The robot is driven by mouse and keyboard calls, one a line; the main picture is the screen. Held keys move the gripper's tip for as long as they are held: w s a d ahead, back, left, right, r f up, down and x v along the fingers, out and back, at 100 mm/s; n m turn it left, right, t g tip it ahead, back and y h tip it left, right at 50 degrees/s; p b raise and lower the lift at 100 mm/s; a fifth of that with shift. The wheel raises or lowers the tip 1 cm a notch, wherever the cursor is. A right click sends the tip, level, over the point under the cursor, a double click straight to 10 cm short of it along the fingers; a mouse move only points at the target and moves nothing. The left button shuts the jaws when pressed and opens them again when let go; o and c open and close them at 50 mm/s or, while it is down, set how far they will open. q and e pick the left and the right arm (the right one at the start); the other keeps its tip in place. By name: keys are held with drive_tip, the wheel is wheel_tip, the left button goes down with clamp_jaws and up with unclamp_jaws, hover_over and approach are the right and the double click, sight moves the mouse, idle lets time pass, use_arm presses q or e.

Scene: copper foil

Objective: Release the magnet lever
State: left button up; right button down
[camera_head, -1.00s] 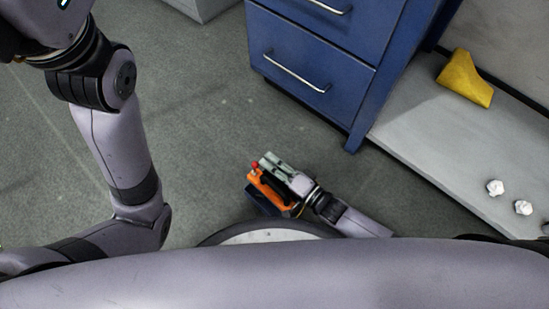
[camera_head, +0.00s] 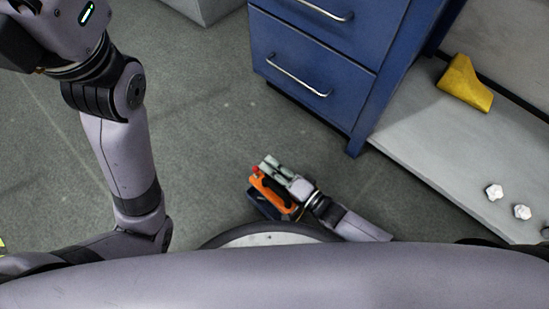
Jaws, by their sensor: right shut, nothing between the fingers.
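An orange device with a red tip (camera_head: 272,193) and a dark blue-black lower part sits near my base, low in the middle of the head view. I take it to be the magnet, and the red-tipped part may be its lever. My right gripper (camera_head: 268,164) has grey-green fingers and is shut with nothing between them. It is right beside the device's upper edge, close to the red tip. I cannot tell whether they touch. My left arm comes in from the left, and its gripper is out of view.
A blue drawer cabinet (camera_head: 318,60) with metal handles stands beyond the gripper. To its right is a pale low shelf (camera_head: 420,150) with a yellow object (camera_head: 465,84) and small white knob-like pieces (camera_head: 494,192).

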wheel_tip(320, 180, up, 10)
drive_tip(key=shift+f, duration=0.15)
idle(0.3)
